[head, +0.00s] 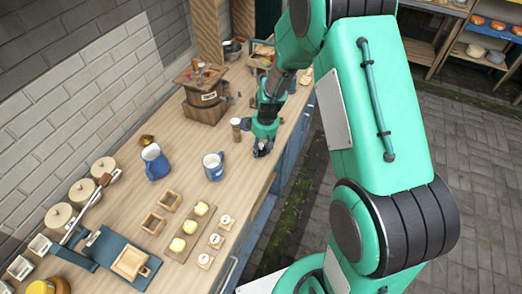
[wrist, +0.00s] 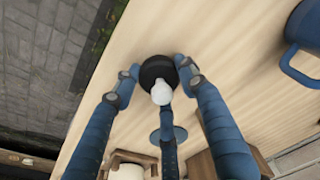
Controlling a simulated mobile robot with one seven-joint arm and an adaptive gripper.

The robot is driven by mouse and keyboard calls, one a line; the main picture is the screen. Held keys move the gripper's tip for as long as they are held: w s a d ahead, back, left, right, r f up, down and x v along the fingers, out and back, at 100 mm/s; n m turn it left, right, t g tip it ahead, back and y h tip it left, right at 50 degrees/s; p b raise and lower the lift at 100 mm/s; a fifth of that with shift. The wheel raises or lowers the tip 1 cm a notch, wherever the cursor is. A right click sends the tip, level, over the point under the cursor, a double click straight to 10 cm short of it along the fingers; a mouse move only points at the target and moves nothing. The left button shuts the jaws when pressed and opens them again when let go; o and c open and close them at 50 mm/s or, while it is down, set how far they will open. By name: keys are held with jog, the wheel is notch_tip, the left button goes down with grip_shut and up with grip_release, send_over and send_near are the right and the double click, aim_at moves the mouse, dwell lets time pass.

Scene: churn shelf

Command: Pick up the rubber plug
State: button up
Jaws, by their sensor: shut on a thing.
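The rubber plug (wrist: 154,68) looks like a black round body with a pale, whitish knob on it. In the wrist view it sits between the blue fingers of my gripper (wrist: 160,84), which is shut on it. In the head view my gripper (head: 263,142) is low over the wooden counter, near its right edge. The plug there is only a small dark shape, mostly hidden by the fingers. I cannot tell whether it still touches the counter.
A blue-and-white mug (head: 213,168) stands front-left of my gripper, with a blue pitcher (head: 155,163) farther left. A small wooden cylinder (head: 236,130) is close on the left. A wooden grinder-like box (head: 205,105) stands behind. Bare counter lies between; the counter edge is close on the right.

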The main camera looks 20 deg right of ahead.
aim_at(261, 145)
jog(key=shift+r, duration=0.15)
jog(key=shift+r, duration=0.5)
jog(key=shift+s+r+p, duration=0.2)
jog(key=shift+r, duration=0.4)
jog(key=shift+s+r+p, duration=0.2)
jog(key=shift+r, duration=0.4)
jog(key=s, duration=0.5)
jog(key=s+r, duration=0.1)
jog(key=s, duration=0.4)
jog(key=s+a+p, duration=0.1)
jog(key=s, duration=0.4)
jog(key=shift+s+r, duration=0.1)
jog(key=shift+r, duration=0.05)
